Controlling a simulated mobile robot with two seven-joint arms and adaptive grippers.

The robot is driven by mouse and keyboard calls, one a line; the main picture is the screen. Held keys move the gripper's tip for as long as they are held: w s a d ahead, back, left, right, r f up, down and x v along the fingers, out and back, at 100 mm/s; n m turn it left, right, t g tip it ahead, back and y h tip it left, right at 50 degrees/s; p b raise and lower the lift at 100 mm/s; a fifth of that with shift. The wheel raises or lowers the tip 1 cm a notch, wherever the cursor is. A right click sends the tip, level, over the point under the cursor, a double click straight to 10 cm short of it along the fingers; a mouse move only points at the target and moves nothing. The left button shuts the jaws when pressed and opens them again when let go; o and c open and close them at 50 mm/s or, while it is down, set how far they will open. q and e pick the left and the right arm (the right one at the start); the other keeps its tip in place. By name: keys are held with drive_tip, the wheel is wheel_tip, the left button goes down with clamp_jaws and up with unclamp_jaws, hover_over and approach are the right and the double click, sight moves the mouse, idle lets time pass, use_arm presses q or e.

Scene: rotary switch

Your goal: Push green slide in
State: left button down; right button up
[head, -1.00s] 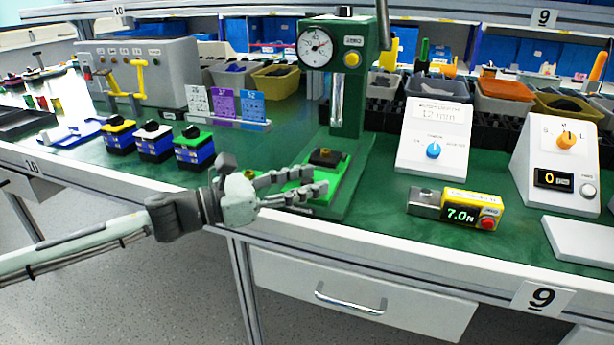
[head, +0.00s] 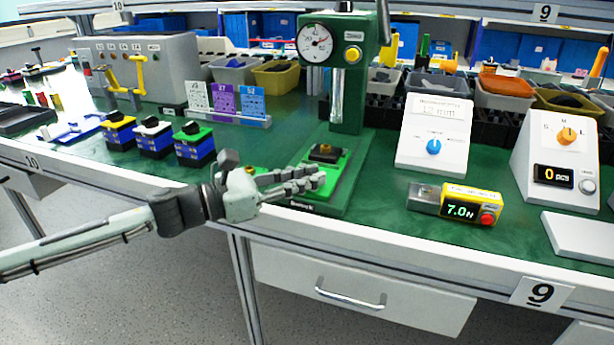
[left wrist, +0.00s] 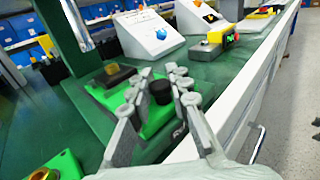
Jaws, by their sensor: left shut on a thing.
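The green slide (head: 338,165) lies on the dark green base of the press-like gauge stand (head: 347,105). It carries a black block with a brass-coloured top (head: 326,151). In the left wrist view the slide (left wrist: 152,122) has a black knob (left wrist: 161,92) near its front end. My left gripper (head: 318,182) is at the slide's front left. In the left wrist view its fingers (left wrist: 163,86) lie on both sides of the knob, shut on it. The fingers hide part of the slide in the head view. My right gripper is not in view.
Small blue boxes with coloured tops (head: 153,138) stand to the left. A yellow force meter (head: 456,203) reading 7.0 N and a white box with a blue dial (head: 434,140) stand to the right. The table's front edge (head: 340,249) runs just below my gripper.

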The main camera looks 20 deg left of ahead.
sight(320, 165)
use_arm(q)
drive_tip(key=shift+w+r, duration=0.1)
drive_tip(key=shift+w, duration=0.1)
drive_tip(key=w+p, duration=0.1)
drive_tip(key=w, duration=0.2)
drive_tip(key=shift+w, duration=0.45)
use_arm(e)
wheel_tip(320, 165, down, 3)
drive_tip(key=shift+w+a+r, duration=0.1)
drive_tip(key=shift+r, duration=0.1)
use_arm(q)
drive_tip(key=c, duration=1.4)
unclamp_jaws()
drive_tip(key=shift+o, duration=0.2)
